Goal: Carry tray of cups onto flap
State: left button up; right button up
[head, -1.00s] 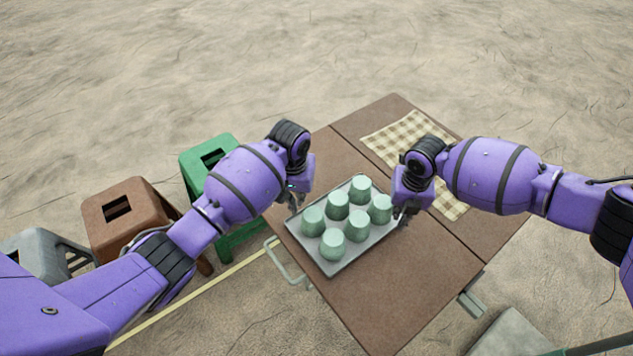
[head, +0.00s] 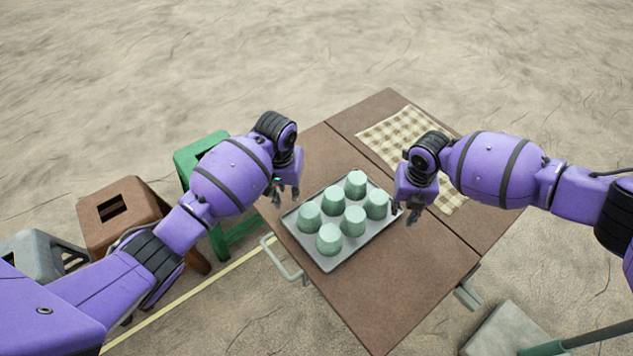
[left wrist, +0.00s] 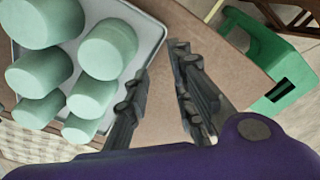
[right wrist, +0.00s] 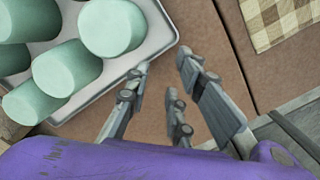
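A light grey tray (head: 368,237) lies flat on the brown table's near panel (head: 390,275), just on the near side of the seam.
A checkered cloth (head: 393,133) lies on the far panel, partly behind my right arm. A metal bracket (head: 283,263) sticks out at the table's left edge. Green (head: 190,158), brown (head: 125,215) and grey stools stand at the left. The near panel's front part is bare.

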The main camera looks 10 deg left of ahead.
jog(key=shift+r, duration=0.25)
pick_arm(q)
notch_tip(320, 180, up, 11)
jog(key=shift+s, duration=0.35)
pick_arm(e)
notch_tip(320, 180, up, 12)
jog(key=s, duration=0.1)
jog(key=shift+f, duration=0.2)
